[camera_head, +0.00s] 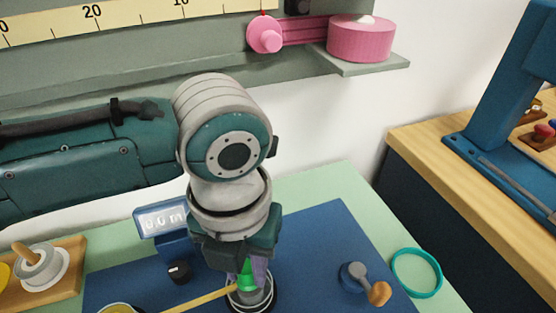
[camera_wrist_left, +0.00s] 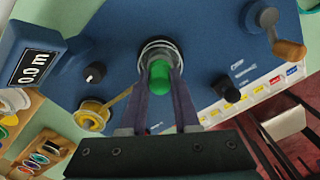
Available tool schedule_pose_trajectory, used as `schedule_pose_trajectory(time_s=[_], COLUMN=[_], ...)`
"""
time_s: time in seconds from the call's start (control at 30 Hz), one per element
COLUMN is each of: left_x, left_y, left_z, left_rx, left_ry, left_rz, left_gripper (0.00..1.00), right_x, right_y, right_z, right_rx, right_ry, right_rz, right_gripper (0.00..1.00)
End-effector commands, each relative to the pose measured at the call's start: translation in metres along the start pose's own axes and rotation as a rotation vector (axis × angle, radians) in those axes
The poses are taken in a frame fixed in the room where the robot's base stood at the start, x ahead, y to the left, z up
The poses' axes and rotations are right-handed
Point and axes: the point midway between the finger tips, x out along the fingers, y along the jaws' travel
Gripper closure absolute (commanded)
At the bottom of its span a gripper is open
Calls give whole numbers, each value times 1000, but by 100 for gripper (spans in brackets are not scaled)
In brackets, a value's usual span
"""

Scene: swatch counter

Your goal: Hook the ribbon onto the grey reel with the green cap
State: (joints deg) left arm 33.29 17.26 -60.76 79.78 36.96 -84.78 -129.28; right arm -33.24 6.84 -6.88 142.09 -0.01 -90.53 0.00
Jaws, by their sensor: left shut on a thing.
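My left gripper (camera_head: 247,278) points down at the middle of the blue mat (camera_head: 318,240). Its two purple fingers are shut on the green cap (camera_wrist_left: 160,84) of the grey reel (camera_wrist_left: 158,52); the cap also shows in the head view (camera_head: 246,281). The reel is upright in a round dark seat on the mat. A yellow ribbon (camera_head: 206,298) runs from a yellow spool (camera_wrist_left: 91,116) to the side of the reel. The fingers hide where its end meets the reel, so I cannot tell whether it is hooked. My right gripper is in neither view.
A display reading 0.0 m (camera_head: 161,220) and a black knob (camera_head: 179,271) stand left of the reel. A crank (camera_head: 366,283) and a teal ring (camera_head: 416,272) lie to the right. A wooden tray (camera_head: 70,282) with a grey spool is at far left.

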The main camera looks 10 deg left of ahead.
Motion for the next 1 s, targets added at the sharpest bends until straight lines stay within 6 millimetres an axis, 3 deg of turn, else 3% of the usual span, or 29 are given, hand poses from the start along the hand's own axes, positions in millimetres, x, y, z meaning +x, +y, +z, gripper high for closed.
schedule_pose_trajectory(time_s=[0.4,0.43,0.7,1.0], left_x=[6,6,6,6], left_y=[0,0,0,0], left_z=[0,0,0,0], left_rx=[0,0,0,0], left_ry=[-1,-1,-1,-1], left_rz=[-1,-1,-1,-1], left_gripper=[100,69,39,35], right_x=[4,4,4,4], right_y=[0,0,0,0], right_z=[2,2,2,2], right_rx=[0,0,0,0], right_ry=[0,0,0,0], right_rz=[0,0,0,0], right_gripper=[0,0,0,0])
